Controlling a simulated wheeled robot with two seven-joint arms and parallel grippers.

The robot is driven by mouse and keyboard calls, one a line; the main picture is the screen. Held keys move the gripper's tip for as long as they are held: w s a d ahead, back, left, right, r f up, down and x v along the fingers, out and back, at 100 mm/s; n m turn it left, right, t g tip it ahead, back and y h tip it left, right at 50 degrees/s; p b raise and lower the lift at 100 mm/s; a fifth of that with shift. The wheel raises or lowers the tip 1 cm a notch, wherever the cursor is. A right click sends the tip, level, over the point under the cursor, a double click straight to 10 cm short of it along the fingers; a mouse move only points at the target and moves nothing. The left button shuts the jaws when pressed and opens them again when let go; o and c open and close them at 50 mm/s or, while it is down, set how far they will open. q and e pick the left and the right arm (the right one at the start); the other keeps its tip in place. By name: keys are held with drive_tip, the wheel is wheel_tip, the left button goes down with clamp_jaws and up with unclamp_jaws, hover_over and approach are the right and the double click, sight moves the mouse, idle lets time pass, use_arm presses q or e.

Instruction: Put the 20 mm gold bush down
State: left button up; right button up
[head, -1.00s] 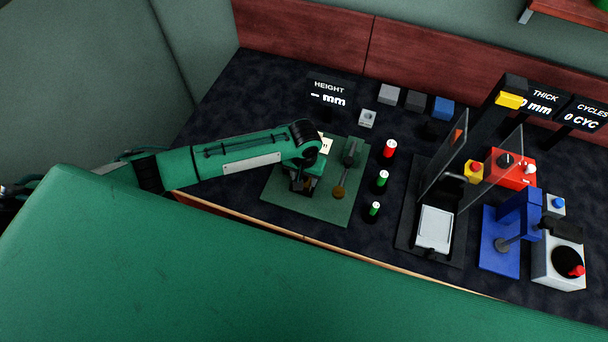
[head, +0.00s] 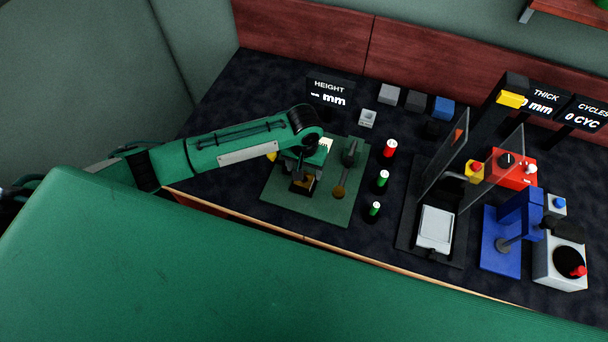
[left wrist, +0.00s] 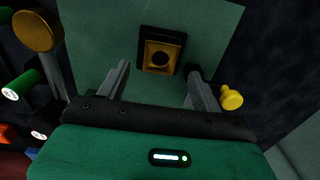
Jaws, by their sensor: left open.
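The gold bush (left wrist: 161,56) is a squarish gold piece with a dark round hole. It sits in a black holder (left wrist: 143,36) on the green plate, and in the head view the gold bush (head: 302,186) shows below my left gripper. My left gripper (left wrist: 158,70) is open and empty, its two grey fingers apart. In the left wrist view the bush lies beyond the fingertips, between their lines, and nothing appears to touch it. In the head view my left gripper (head: 302,166) is partly hidden by its own wrist. My right gripper is not in view.
The green plate (head: 283,203) also carries a gold disc (head: 339,191) on a dark gauge arm. A yellow knob (left wrist: 231,97) is beside the right finger. Red and green cylinders (head: 383,178) stand right of the plate. The height display (head: 329,91) is behind.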

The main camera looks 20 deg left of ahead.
use_arm(q)
wheel_tip(320, 180, up, 7)
drive_tip(key=shift+r+b, duration=0.15)
drive_tip(key=shift+b, duration=0.15)
idle(0.4)
